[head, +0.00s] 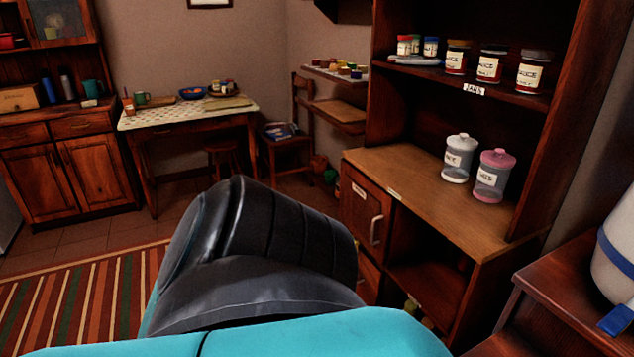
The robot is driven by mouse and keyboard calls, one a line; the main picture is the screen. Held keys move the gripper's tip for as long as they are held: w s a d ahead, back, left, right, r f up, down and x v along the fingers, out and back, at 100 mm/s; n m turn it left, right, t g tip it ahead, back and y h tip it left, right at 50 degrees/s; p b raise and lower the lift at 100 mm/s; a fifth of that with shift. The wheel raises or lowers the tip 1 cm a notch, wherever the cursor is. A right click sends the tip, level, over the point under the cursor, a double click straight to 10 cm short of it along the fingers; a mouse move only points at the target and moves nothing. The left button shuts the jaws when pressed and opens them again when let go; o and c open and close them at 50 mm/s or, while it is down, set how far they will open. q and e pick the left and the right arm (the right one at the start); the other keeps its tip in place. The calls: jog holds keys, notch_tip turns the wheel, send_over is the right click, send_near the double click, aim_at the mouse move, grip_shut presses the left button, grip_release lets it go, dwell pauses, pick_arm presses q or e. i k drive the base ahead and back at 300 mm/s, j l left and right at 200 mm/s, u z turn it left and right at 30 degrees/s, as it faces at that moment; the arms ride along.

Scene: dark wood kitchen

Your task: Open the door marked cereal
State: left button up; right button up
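A small dark wood door (360,207) with a pale curved handle (376,229) is in the lower left of the right-hand cabinet. It looks shut. A small pale label (359,192) sits near its top, too small to read. Another pale label is on the counter edge above it. I cannot tell which one says cereal. A dark grey and turquoise arm link of mine fills the lower middle and hides the floor in front of the cabinet and part of the lower door area. Neither of my grippers shows.
An open compartment (428,285) lies right of the door. Two lidded jars (459,158) stand on the counter (425,195), with labelled jars (490,65) on the shelf above. A chair (285,140) and table (190,118) stand farther back. A wooden stand (570,280) is at lower right.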

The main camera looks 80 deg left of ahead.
aim_at(366, 209)
jog(key=u, duration=2.3)
jog(key=i+j+u, duration=0.1)
jog(key=i+u, duration=0.3)
jog(key=i, duration=1.35)
